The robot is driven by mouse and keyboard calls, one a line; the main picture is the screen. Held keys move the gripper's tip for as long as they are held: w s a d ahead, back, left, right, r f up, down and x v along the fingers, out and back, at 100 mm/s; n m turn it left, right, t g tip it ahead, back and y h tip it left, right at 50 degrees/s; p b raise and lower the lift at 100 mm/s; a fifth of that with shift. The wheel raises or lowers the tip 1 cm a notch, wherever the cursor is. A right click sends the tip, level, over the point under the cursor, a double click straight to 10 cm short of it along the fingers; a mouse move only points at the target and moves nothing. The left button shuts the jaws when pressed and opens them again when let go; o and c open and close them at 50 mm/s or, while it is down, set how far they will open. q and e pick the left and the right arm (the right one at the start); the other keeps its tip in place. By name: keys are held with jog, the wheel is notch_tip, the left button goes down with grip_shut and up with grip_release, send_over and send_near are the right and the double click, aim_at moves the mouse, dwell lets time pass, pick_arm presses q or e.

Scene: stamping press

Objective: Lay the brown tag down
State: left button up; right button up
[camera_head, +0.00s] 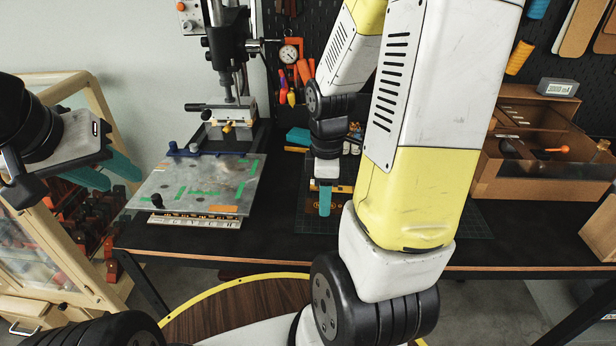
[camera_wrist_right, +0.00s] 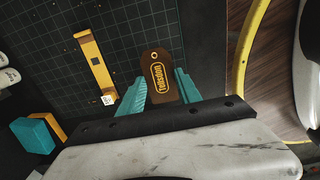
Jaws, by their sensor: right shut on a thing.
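The brown tag (camera_wrist_right: 157,75) shows in the right wrist view, with a hole at one end and yellow lettering on its face. My right gripper (camera_wrist_right: 160,92) has its teal fingers on either side of the tag and is shut on it. In the head view the right gripper (camera_head: 324,200) points down over the dark gridded mat (camera_head: 470,218). I cannot tell whether the tag touches the mat. My left gripper (camera_head: 104,172) is open and empty at the far left, away from the bench top.
A yellow bar (camera_wrist_right: 95,65) lies on the mat beside the tag, with a teal-and-yellow block (camera_wrist_right: 35,133) further left. The press (camera_head: 232,90) and its plate (camera_head: 200,186) stand left of the mat.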

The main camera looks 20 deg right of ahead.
jog(key=shift+f, duration=0.15)
jog(key=shift+f, duration=1.75)
jog(key=o, duration=1.2)
jog(key=shift+f, duration=0.1)
notch_tip(320, 180, up, 8)
jog(key=shift+f, duration=0.1)
